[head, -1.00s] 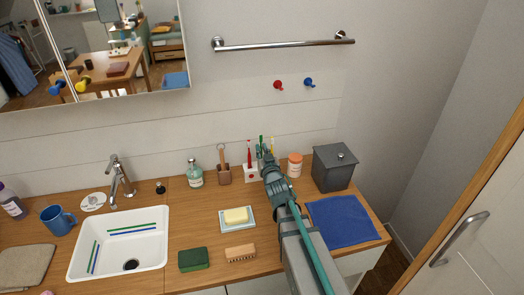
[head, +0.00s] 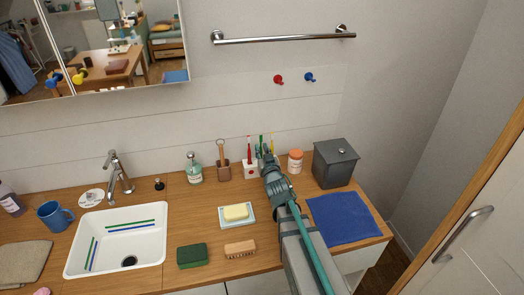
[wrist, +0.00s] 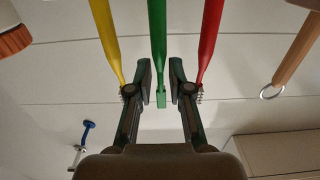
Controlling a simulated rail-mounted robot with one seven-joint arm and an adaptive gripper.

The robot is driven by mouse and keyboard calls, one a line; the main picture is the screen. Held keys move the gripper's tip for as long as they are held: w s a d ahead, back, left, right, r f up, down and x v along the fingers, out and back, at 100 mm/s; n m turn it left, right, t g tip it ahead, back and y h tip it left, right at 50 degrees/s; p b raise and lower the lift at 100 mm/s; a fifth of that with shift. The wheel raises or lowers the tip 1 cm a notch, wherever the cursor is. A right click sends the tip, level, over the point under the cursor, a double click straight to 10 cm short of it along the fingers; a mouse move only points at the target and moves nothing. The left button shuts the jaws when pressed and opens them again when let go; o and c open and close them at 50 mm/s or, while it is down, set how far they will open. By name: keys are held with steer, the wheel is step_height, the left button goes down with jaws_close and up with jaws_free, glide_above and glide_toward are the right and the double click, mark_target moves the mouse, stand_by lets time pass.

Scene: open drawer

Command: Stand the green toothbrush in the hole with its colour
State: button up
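The green toothbrush (head: 261,142) stands upright between the red toothbrush (head: 249,146) and the yellow toothbrush (head: 272,143) at the white holder (head: 249,171). My gripper (head: 267,155) is close in front of it and hides part of the holder and the green brush's lower end. In the wrist view, which looks inverted, my gripper (wrist: 162,76) has its fingers on either side of the green toothbrush (wrist: 157,35), near its head end. Narrow gaps show beside the brush, so the fingers look open. The yellow (wrist: 106,35) and red (wrist: 211,35) brushes are just outside the fingers.
An orange-lidded jar (head: 295,162) and a grey bin (head: 335,163) stand right of the holder. A soap dish (head: 236,225) and a blue cloth (head: 344,219) lie nearer the front.

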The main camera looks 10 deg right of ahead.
steer(key=o, duration=0.3)
step_height(320, 180, up, 12)
steer(key=g+p, duration=0.1)
steer(key=p, duration=0.8)
steer(key=shift+w+h, duration=0.3)
steer(key=shift+w, duration=0.15)
steer(key=shift+w+d+f+m+g, duration=0.2)
steer(key=shift+m+g, duration=0.1)
